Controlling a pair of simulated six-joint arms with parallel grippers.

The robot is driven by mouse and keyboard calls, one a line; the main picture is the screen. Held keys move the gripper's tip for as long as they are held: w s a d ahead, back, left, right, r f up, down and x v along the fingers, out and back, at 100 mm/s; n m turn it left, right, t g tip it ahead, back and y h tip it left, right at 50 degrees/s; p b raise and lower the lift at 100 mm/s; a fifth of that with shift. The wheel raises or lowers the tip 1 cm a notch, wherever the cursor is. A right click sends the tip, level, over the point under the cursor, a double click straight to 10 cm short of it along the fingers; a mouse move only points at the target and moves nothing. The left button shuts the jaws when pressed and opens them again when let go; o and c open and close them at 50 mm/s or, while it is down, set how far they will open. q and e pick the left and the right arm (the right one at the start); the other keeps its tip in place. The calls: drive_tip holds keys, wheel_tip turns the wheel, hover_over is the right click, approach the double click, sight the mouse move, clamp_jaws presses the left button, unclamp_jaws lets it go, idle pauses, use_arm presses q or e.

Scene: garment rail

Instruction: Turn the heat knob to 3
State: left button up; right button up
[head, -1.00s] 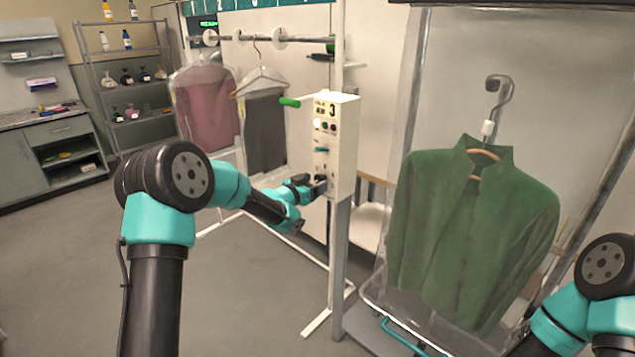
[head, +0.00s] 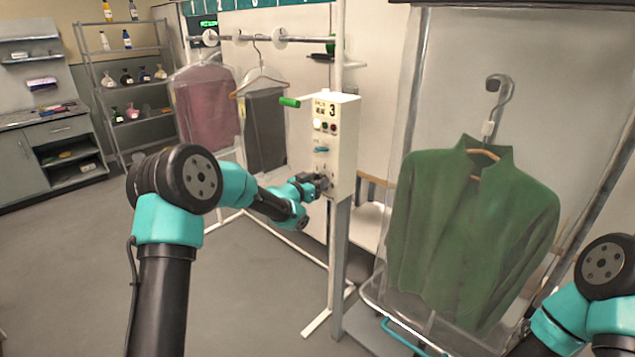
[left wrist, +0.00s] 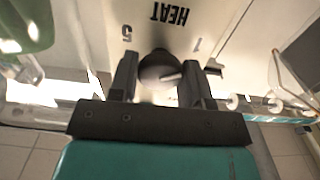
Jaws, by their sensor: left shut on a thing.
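The heat knob (left wrist: 154,68) is a dark round knob on the white control box (head: 347,140). In the left wrist view the box face appears upside down, with the word HEAT, a 5 on the left and a 1 on the right. A pale pointer line on the knob points right, toward the side of the 1. My left gripper (head: 320,184) is at the lower front of the box. It is shut on the knob, with one finger on each side. In the head view the gripper hides the knob. My right gripper is out of view.
A green jacket (head: 470,230) hangs at the right. Bagged garments (head: 206,110) hang on the rail behind. The floor left of the post is clear.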

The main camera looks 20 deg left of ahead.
use_arm(q)
drive_tip(key=shift+m, duration=0.3)
drive_tip(key=m, duration=2.3)
idle(0.3)
idle(0.4)
drive_tip(key=o, duration=0.9)
drive_tip(key=v, duration=1.7)
drive_tip(key=shift+s, duration=0.25)
